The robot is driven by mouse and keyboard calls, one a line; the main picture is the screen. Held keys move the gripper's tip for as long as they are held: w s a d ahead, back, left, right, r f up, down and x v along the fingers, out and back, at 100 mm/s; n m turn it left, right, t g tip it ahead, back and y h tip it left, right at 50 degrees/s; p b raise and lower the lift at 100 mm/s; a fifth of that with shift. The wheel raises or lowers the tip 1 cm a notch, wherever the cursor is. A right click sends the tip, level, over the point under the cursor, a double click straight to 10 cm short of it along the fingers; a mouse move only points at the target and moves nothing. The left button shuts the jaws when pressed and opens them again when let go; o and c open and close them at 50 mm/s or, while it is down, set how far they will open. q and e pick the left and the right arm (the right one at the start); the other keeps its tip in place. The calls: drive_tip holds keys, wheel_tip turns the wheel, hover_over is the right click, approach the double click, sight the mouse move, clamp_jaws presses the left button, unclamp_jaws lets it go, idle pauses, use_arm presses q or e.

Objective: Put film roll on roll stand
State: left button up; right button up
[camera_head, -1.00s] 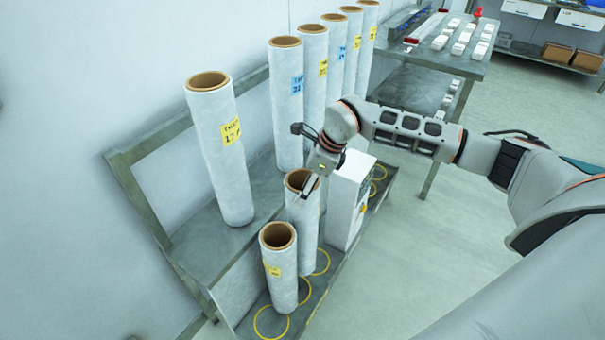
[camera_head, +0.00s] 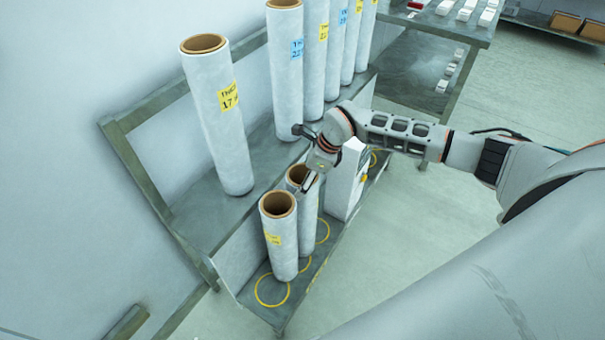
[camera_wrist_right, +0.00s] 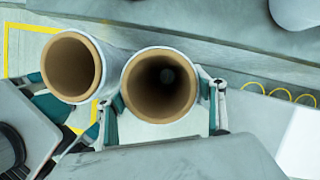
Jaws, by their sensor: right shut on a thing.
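My right gripper (camera_head: 311,185) is shut on a white film roll (camera_head: 309,205) with a brown core. In the right wrist view the held roll (camera_wrist_right: 160,85) sits between the two fingers, seen from above. The held roll is upright, just behind a second roll (camera_head: 281,240) with a yellow label, which stands on the stand's lower shelf (camera_head: 262,312). That second roll also shows in the wrist view (camera_wrist_right: 72,66), close beside the held one. The held roll's lower end is mostly hidden, so I cannot tell whether it touches the shelf.
Yellow rings (camera_head: 272,304) mark the lower shelf. A white box (camera_head: 346,188) stands just beyond the held roll. The upper shelf (camera_head: 205,228) carries a tall roll (camera_head: 218,125) and several more behind it. A grey table (camera_head: 420,75) is at the back; floor at right is clear.

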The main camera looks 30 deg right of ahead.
drive_tip(key=shift+w+r, duration=0.1)
drive_tip(key=shift+r, duration=0.15)
drive_tip(key=o, duration=1.8)
drive_tip(key=shift+f, duration=0.2)
drive_tip(key=shift+r, duration=0.1)
